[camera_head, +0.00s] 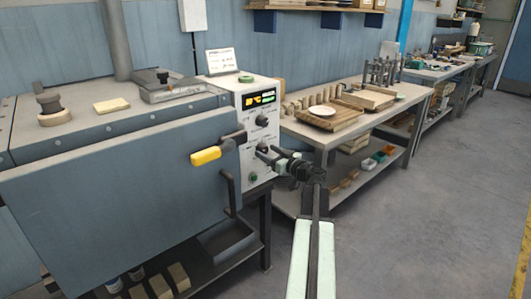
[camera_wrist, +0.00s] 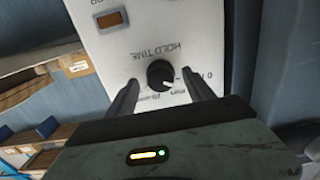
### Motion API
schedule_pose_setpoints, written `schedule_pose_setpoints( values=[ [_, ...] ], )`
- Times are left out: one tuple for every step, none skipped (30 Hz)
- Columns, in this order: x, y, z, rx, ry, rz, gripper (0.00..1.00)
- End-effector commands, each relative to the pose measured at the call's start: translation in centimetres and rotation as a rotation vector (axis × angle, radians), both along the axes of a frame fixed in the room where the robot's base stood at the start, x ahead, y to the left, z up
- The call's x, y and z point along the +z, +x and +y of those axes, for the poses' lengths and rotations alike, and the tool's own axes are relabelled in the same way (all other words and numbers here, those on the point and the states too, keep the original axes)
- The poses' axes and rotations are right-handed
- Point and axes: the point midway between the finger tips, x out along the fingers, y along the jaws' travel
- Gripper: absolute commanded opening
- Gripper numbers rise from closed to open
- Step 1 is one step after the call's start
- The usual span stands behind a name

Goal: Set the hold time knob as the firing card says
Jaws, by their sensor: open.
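The white control panel (camera_head: 246,132) is on the right end of the grey kiln. The firing card (camera_head: 220,61) stands on top of it, its print too small to read. In the wrist view the black hold time knob (camera_wrist: 160,74) sits below upside-down "HOLD TIME" lettering; its white pointer mark faces the lower right of the picture. My gripper (camera_head: 266,153) is at the lower part of the panel. In the wrist view my gripper (camera_wrist: 160,84) is open, one finger on each side of the knob with gaps visible.
A yellow-gripped door handle (camera_head: 206,156) sticks out just left of my gripper. Another knob (camera_head: 262,120) and a lit display (camera_head: 259,99) are above it, a green button (camera_head: 253,178) below. A workbench (camera_head: 330,135) with pottery stands right. Open floor lies at lower right.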

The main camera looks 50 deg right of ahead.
Motion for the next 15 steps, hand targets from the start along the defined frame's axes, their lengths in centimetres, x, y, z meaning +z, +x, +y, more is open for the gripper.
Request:
schedule_pose_setpoints(
  values=[
    [0.0, 0.52, -0.07, 0.0, 0.0, 0.0, 0.62],
    [0.0, 0.67, -0.06, 0.0, 0.0, 0.0, 0.62],
    [0.0, 0.81, -0.03, 0.0, 0.0, 0.0, 0.62],
    [0.0, 0.87, -0.01, 0.0, 0.0, 0.0, 0.62],
    [0.0, 0.89, 0.01, 0.0, 0.0, 0.0, 0.62],
    [0.0, 0.9, 0.04, 0.0, 0.0, 0.0, 0.62],
    [0.0, 0.9, 0.05, 0.001, 0.0, 0.0, 0.62],
    [0.0, 0.89, 0.07, 0.001, 0.0, 0.0, 0.62],
    [0.0, 0.89, 0.08, 0.001, 0.0, 0.0, 0.62],
    [0.0, 0.89, 0.09, 0.001, 0.0, 0.0, 0.62],
    [0.0, 0.89, 0.09, 0.001, 0.0, 0.0, 0.53],
    [0.0, 0.9, 0.1, 0.001, 0.0, 0.0, 0.42],
    [0.0, 0.9, 0.11, 0.001, 0.0, 0.0, 0.34],
    [0.0, 0.9, 0.11, 0.002, 0.0, 0.0, 0.26],
    [0.0, 0.9, 0.12, 0.002, 0.0, 0.0, 0.14]
  ],
)
